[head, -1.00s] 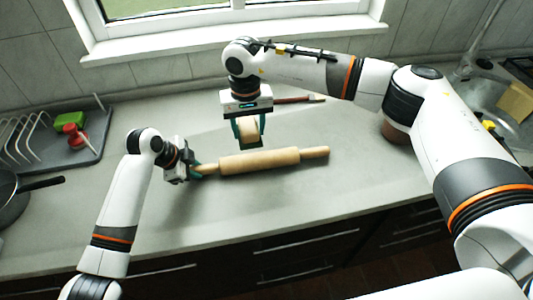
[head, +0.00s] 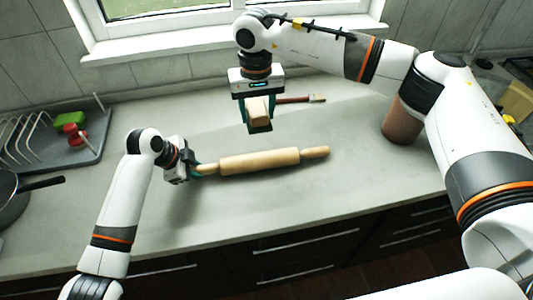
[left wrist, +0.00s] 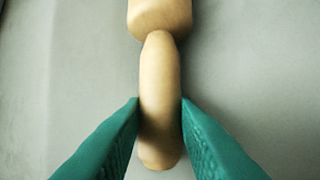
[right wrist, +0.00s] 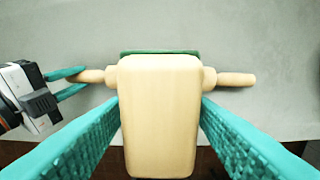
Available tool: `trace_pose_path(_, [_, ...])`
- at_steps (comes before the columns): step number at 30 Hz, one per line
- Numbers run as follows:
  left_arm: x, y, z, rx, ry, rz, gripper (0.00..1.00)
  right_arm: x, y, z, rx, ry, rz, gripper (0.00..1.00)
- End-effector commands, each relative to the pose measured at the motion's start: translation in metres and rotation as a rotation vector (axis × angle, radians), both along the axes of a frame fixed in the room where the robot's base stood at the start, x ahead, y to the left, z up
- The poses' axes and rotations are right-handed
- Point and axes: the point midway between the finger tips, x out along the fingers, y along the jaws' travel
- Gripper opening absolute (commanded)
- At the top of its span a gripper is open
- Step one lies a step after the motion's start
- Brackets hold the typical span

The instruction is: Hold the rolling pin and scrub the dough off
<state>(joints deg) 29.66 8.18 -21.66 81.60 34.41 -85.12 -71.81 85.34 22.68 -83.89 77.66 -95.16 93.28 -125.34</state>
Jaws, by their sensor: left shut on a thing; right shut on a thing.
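The wooden rolling pin (head: 260,161) lies across the middle of the counter. My left gripper (head: 199,170) is shut on its left handle, which shows between the green fingers in the left wrist view (left wrist: 160,105). My right gripper (head: 259,127) is shut on a cream block with a green far edge (right wrist: 160,115), apparently a scrubber. It holds the block (head: 258,110) above and behind the pin, apart from it in the head view. In the right wrist view the block hides the pin's middle; the right handle (right wrist: 236,80) shows. I cannot make out dough on the pin.
A brush with a dark red handle (head: 295,100) lies behind my right gripper. A brown pot (head: 398,122) stands at the right, close to my right arm. A dish rack (head: 30,140) and a dark pan (head: 12,200) are at the left. The counter in front of the pin is clear.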

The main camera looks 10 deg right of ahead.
Motion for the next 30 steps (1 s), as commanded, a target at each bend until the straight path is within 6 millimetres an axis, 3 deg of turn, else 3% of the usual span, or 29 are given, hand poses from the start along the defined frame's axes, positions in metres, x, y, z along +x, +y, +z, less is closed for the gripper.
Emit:
trace_pose_path(15, [0.000, 0.000, 0.000, 0.000, 0.000, 0.000, 0.06, 0.000, -0.073, 0.000, 0.001, 0.000, -0.002, 0.34])
trace_pose_path(30, [0.000, 0.000, 0.000, 0.000, 0.000, 0.000, 0.06, 0.000, -0.076, 0.000, 0.000, 0.000, 0.001, 0.34])
